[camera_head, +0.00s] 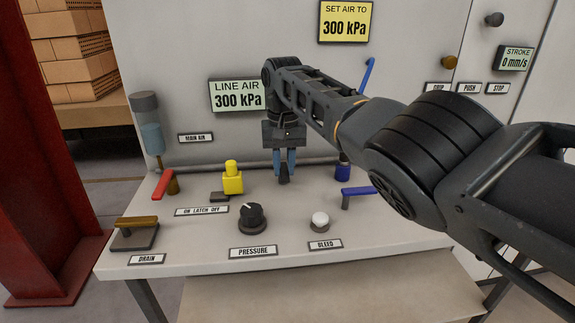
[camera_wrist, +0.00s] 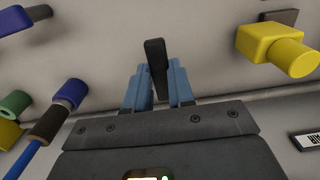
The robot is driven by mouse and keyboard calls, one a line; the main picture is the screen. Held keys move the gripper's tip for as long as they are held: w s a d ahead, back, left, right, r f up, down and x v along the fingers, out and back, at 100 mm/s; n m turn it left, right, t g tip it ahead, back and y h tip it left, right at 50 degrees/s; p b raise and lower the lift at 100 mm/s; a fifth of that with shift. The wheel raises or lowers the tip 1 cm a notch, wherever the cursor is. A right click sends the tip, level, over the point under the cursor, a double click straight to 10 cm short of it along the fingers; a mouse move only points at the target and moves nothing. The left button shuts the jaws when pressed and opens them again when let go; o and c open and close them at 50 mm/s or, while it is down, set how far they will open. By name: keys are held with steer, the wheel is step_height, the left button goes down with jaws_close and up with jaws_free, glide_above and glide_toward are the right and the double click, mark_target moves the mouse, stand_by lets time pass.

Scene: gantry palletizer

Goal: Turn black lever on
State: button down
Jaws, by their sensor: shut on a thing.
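The black lever (camera_wrist: 156,62) stands up from the bench top between the blue fingers of my gripper (camera_wrist: 157,85) in the wrist view. In the head view my gripper (camera_head: 284,163) points down, and the lower part of the lever (camera_head: 284,179) shows at its fingertips. The fingers are shut on the lever. The lever's far end sticks out past the fingers in the wrist view. Its pivot and the label belonging to it are not clear in these views.
The yellow block (camera_head: 232,178) stands left of my gripper, with the black pressure knob (camera_head: 251,217) and white bleed button (camera_head: 320,221) in front. A red lever (camera_head: 162,186) is at the left. A blue-handled lever (camera_head: 357,191) is at the right. The panel wall is behind.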

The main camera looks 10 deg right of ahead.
mark_target(284, 171)
steer(key=shift+w+a+r, duration=0.1)
steer(key=shift+r, duration=0.05)
steer(key=c, duration=1)
jaws_free()
steer(key=shift+o, duration=0.2)
steer(key=shift+r+b, duration=0.35)
steer(key=shift+r, duration=3.45)
